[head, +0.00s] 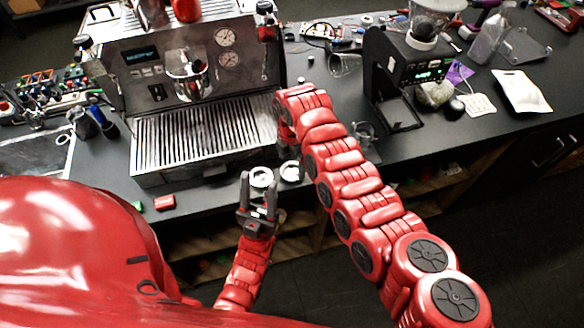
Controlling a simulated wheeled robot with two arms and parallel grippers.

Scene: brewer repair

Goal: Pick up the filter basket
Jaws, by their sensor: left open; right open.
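Two small round metal pieces lie side by side at the front edge of the counter in the head view. The left one (261,177), a bright-rimmed cup, looks like the filter basket; the right one (291,171) is similar, and I cannot tell for sure which is the basket. My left gripper (258,190) is open, its fingers pointing away toward the left piece. The fingertips appear on either side of its near edge; contact cannot be told.
The espresso machine (205,125) with its slatted drip tray stands behind the pieces. A black grinder (405,70) stands to the right. A small red block (165,202) lies at the front left edge.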

